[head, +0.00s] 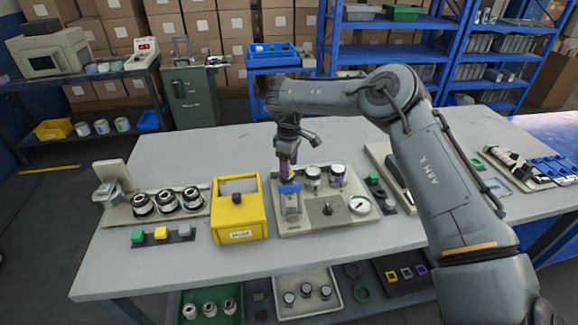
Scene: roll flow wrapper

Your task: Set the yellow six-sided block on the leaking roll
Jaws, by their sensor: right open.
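A yellow block (161,233) sits in a dark strip holder (150,240) at the front left of the table, between a green block (137,236) and a pale block (184,230). Three dark-and-silver rolls (168,201) stand in a row on a beige base behind it. More rolls (312,175) stand on the beige machine (280,225) at the centre. I cannot tell which roll leaks. My right gripper (287,158) points down above the back left of the machine, open, far right of the yellow block; its fingertips are small and partly unclear. My left gripper is out of view.
A yellow box (248,222) stands between the strip holder and the machine. The machine carries a blue-topped part (290,188) and a round gauge (360,205). Small dark-based items and trays fill the right side. The table's back left is clear.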

